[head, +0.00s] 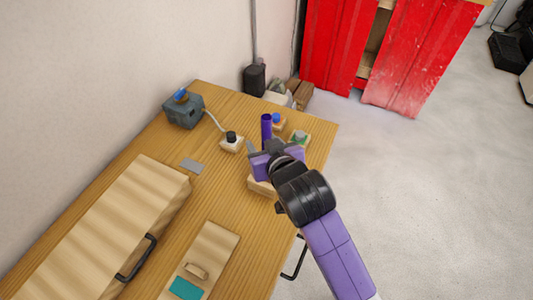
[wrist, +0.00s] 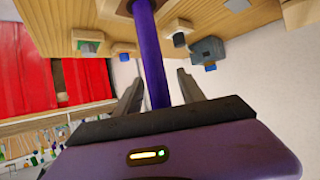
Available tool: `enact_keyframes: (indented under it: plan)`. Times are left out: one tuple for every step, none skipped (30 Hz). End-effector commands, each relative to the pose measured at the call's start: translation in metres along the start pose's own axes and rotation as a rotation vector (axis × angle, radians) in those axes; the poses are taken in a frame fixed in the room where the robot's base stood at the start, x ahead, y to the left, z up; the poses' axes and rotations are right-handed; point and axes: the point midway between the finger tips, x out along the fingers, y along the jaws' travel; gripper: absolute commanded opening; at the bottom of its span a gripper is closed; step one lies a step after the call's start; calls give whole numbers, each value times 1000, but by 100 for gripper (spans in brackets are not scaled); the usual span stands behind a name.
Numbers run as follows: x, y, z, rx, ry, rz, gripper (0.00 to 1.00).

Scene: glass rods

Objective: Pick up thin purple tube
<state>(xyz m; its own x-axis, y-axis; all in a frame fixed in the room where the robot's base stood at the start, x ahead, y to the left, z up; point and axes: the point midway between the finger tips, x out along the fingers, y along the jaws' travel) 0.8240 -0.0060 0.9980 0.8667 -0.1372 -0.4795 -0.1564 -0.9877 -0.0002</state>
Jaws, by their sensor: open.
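The thin purple tube (head: 266,128) stands upright at the right end of the wooden table, its upper part showing above my gripper (head: 268,158) in the head view. In the wrist view the tube (wrist: 155,58) runs between the two dark fingers of my gripper (wrist: 160,84). The fingers are open, one on each side, with gaps between them and the tube. The tube's far end meets a wooden block (wrist: 112,8) at a dark ring. In the head view my gripper hides the tube's lower part and most of this block (head: 261,187).
A wooden block with a black knob (head: 231,141), a grey box with a blue button (head: 184,110) and a block with a green part (head: 299,139) stand nearby. A long wooden box (head: 115,225) fills the left. Red cabinets (head: 340,45) stand beyond clear floor.

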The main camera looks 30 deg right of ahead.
Motion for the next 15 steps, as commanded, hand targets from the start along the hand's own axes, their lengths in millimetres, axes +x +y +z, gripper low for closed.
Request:
enact_keyframes:
  plan:
    - [0, 0, 0, 0, 0, 0, 47]
    - [0, 0, 0, 0, 0, 0, 47]
    - [0, 0, 0, 0, 0, 0, 43]
    - [0, 0, 0, 0, 0, 0, 37]
    - [0, 0, 0, 0, 0, 0, 31]
    - [0, 0, 0, 0, 0, 0, 23]
    - [0, 0, 0, 0, 0, 0, 17]
    - [0, 0, 0, 0, 0, 0, 11]
    - [0, 0, 0, 0, 0, 0, 3]
    - [0, 0, 0, 0, 0, 0, 0]
    - [0, 0, 0, 0, 0, 0, 0]
    - [0, 0, 0, 0, 0, 0, 0]
    - [0, 0, 0, 0, 0, 0, 0]
    - [0, 0, 0, 0, 0, 0, 0]
    - [0, 0, 0, 0, 0, 0, 0]
